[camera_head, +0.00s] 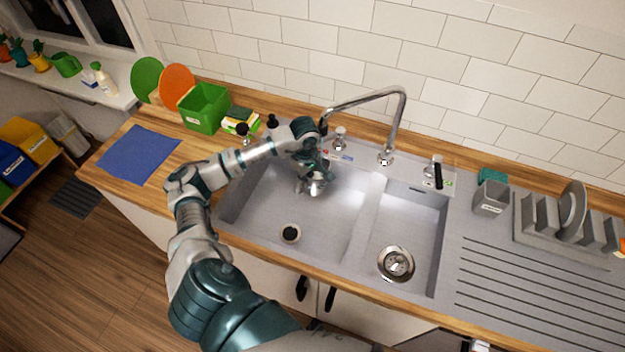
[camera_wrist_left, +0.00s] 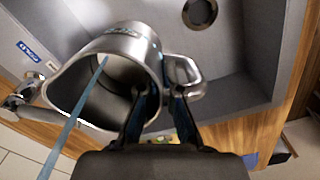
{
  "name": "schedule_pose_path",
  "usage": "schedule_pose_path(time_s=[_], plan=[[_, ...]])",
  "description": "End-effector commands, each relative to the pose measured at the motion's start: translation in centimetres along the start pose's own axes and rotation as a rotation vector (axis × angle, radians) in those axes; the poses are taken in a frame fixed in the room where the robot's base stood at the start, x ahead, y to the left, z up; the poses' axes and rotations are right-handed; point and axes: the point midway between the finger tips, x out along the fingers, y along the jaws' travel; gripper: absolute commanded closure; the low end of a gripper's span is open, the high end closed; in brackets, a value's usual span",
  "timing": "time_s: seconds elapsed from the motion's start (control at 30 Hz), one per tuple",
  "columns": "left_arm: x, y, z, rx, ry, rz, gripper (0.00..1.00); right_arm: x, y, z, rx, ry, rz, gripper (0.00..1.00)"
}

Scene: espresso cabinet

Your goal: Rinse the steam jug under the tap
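The steam jug (camera_wrist_left: 100,80) is shiny steel, and its open mouth faces the left wrist camera. It also shows in the head view (camera_head: 316,187), tilted inside the left sink bowl (camera_head: 335,225). My left gripper (camera_head: 311,168) is shut on the jug at its handle side; its dark fingers (camera_wrist_left: 162,115) also show in the wrist view. The exact finger contact is partly hidden. The tap (camera_head: 400,105) is a curved chrome spout that ends above the gripper. A thin pale-blue stream (camera_wrist_left: 75,115) runs into the jug's mouth. My right gripper is out of view.
The right sink bowl (camera_head: 408,235) is empty. A green box (camera_head: 205,108), sponges (camera_head: 240,122) and a blue cloth (camera_head: 138,154) lie on the left counter. A grey cup (camera_head: 491,198) and dish rack (camera_head: 560,225) stand on the right.

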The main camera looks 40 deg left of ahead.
Motion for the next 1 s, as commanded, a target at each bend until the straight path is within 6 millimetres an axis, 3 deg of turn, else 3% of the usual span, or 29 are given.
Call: schedule_pose_path(time_s=[1.0], plan=[[0.0, -6.5, 4.0, 0.000, 0.001, 0.001, 1.00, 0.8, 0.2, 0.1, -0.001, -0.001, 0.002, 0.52]])
